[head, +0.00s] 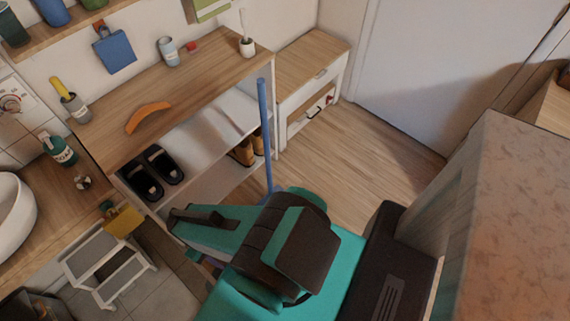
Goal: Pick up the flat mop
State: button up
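The flat mop shows as a thin blue pole (263,120), standing nearly upright in front of the open shoe shelf. Its lower end and head are hidden behind my teal and black arm, so I cannot see how it meets the floor. My arm fills the lower middle of the head view. Its dark, narrow end part (197,215) points left, left of the pole and apart from it in the picture. I cannot make out the fingertips or whether they hold anything.
The shoe shelf (205,85) holds black slippers (163,166) and brown shoes (246,150). A low cabinet (305,60) stands right of it. A white step stool (105,262) is at lower left. A large box-like piece (520,220) blocks the right. Wooden floor (350,150) is clear beyond my arm.

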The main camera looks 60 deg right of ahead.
aim_at(261, 82)
jog(key=u, duration=0.2)
jog(key=k, duration=0.15)
jog(key=z, duration=2)
jog(key=k, duration=0.95)
jog(key=u, duration=0.1)
jog(key=i, duration=0.7)
